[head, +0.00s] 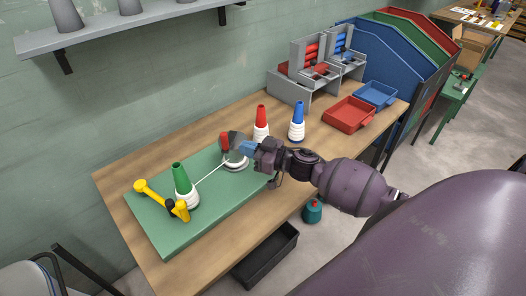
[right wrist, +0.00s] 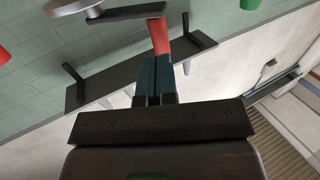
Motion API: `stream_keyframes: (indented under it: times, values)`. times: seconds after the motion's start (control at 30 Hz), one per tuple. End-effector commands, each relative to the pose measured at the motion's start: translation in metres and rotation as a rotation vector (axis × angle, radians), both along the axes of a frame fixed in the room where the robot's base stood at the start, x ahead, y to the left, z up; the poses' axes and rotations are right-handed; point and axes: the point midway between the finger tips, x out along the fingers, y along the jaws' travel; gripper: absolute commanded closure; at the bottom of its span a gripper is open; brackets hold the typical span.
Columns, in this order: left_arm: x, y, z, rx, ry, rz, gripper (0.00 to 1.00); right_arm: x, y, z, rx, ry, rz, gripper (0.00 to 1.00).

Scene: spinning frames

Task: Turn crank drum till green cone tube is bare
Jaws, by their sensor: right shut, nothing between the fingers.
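The green cone tube (head: 181,176) stands on the green board, with white yarn (head: 187,199) wound around its lower part. A white thread runs from it to the crank drum (head: 236,164), which has a grey disc and white yarn on it. The red crank handle (head: 225,142) stands up at the drum. My right gripper (head: 247,147) is beside the handle, its fingers together. In the right wrist view the shut fingers (right wrist: 155,68) point toward the red handle (right wrist: 159,36); contact cannot be told. My left gripper is out of view.
Behind the drum stand a red cone (head: 261,118) and a blue cone (head: 297,113), both with white yarn. A red tray (head: 349,112) and blue tray (head: 376,94) sit farther right. The wooden tabletop's front strip is clear.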

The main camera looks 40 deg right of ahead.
Motion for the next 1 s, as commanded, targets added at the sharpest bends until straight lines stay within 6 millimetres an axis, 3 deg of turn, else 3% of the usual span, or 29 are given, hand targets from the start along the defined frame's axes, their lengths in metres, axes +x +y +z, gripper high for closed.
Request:
stream_keyframes:
  times: [0.3, 0.8, 1.0]
  values:
    - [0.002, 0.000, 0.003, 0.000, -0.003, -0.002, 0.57, 0.029, 0.018, 0.000, 0.001, 0.001, -0.001, 1.00]
    - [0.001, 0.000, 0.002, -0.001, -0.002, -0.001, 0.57, 0.033, 0.020, -0.001, 0.000, 0.001, -0.003, 1.00]
    - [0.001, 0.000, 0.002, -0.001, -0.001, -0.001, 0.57, 0.044, 0.027, 0.000, 0.001, 0.001, -0.029, 1.00]
